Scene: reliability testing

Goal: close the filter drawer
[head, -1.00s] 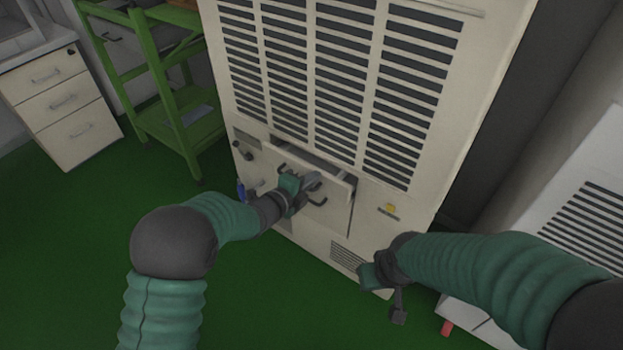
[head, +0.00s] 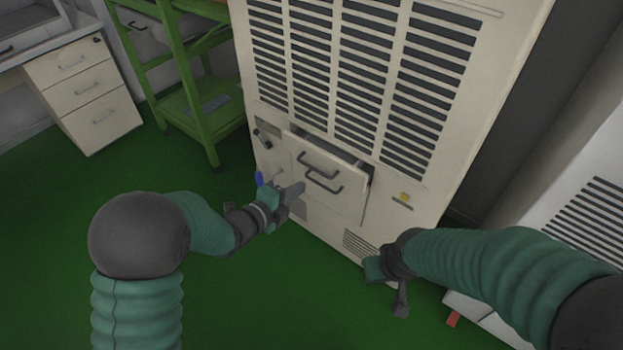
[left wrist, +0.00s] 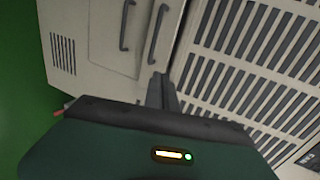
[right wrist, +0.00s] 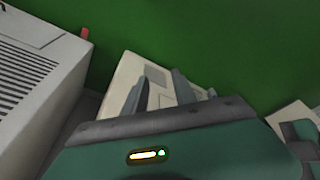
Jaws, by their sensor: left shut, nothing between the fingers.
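The filter drawer (head: 330,160) is a cream front low on the tall cabinet (head: 262,60), below the slatted vents. It stands partly out, with a dark gap along its top. It has a dark bar handle, and a second handle (head: 322,182) sits on the panel just below. My left gripper (head: 299,188) is shut and empty, in front of and left of the lower handle. The left wrist view shows its fingers (left wrist: 161,88) together, near the drawer front (left wrist: 168,35). My right gripper (head: 388,290) is open and empty, low by the cabinet's bottom right; its fingers (right wrist: 158,92) are apart.
A green shelf rack (head: 190,100) and a white drawer unit (head: 92,95) stand at the left. A white vented unit (head: 585,215) stands at the right. The green floor (head: 245,300) is clear in front.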

